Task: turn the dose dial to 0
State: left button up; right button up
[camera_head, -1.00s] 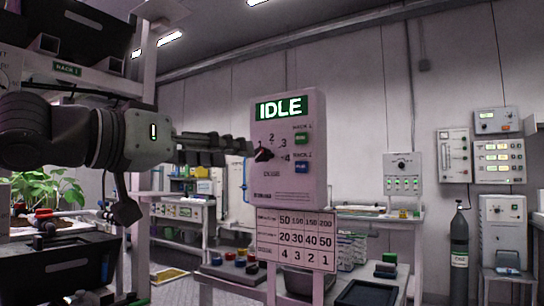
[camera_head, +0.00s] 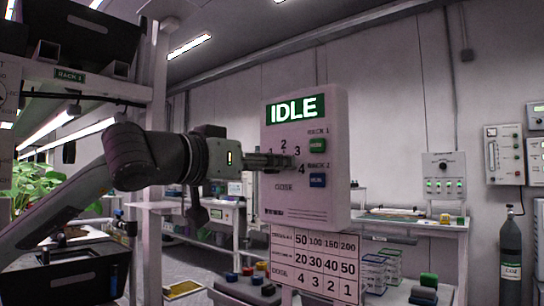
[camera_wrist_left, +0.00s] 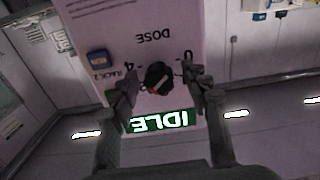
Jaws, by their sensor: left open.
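The control box (camera_head: 335,150) is a pale panel with a green IDLE display. Its dose dial (camera_wrist_left: 159,77) is a dark round knob, seen upside down in the left wrist view. A red mark shows at the knob's lower left there; I cannot tell which number it points to. The 4 lies to the knob's left and the 0 to its right. My left gripper (camera_head: 290,163) is open in front of the panel, hiding the dial in the head view. In the wrist view its fingers (camera_wrist_left: 162,82) stand on both sides of the knob; contact is unclear.
A green button (camera_head: 316,146) and a blue button (camera_head: 317,180) sit right of the dial. A number table (camera_head: 315,262) hangs below the box. A rack (camera_head: 150,120) stands left, near my left arm. A gas cylinder (camera_head: 510,255) stands far right.

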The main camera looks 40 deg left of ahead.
pick_arm(q)
jog(key=shift+w, duration=0.45)
pick_arm(e)
jog(key=shift+w+f, duration=0.1)
jog(key=shift+f, duration=0.2)
pick_arm(q)
jog(key=shift+c, duration=0.6)
grip_shut()
